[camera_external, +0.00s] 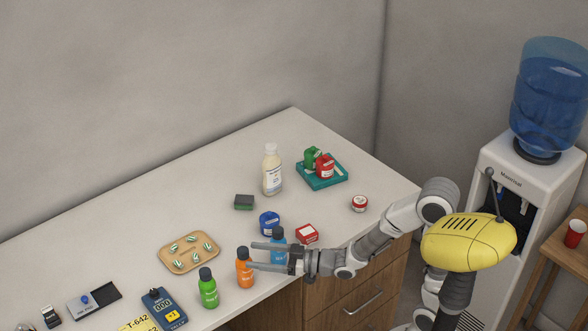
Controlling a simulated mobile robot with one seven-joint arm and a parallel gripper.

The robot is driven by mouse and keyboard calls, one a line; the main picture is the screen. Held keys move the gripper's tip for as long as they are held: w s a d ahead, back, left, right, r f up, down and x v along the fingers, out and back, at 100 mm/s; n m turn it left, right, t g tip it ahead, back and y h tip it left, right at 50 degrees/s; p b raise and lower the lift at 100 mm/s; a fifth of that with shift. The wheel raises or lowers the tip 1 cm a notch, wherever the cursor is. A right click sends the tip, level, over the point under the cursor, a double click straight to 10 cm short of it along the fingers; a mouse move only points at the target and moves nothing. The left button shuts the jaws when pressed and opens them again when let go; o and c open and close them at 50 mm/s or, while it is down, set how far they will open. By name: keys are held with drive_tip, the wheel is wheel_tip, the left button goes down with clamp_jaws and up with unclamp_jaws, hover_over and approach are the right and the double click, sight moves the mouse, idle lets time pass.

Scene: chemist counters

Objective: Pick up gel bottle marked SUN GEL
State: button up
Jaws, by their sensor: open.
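Three small gel bottles stand upright near the counter's front edge: a green bottle (208,291), an orange bottle (243,274) and a blue bottle (278,257). Their labels are too small to read, so I cannot tell which is marked SUN GEL. My gripper (252,255) is open and empty, reaching in from the right with its fingers pointing left. The fingertips appear close to the orange bottle's right side. The fingers cross in front of and beside the blue bottle, partly hiding it. I cannot tell whether either bottle is touched.
A wooden tray (163,259) and a blue meter (170,312) lie left. The counter's back left is clear.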

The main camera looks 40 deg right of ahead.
drive_tip(key=b+x, duration=0.1)
drive_tip(key=x, duration=0.6)
drive_tip(key=shift+w+a, duration=0.15)
drive_tip(key=shift+w, duration=0.05)
clamp_jaws()
idle(1.3)
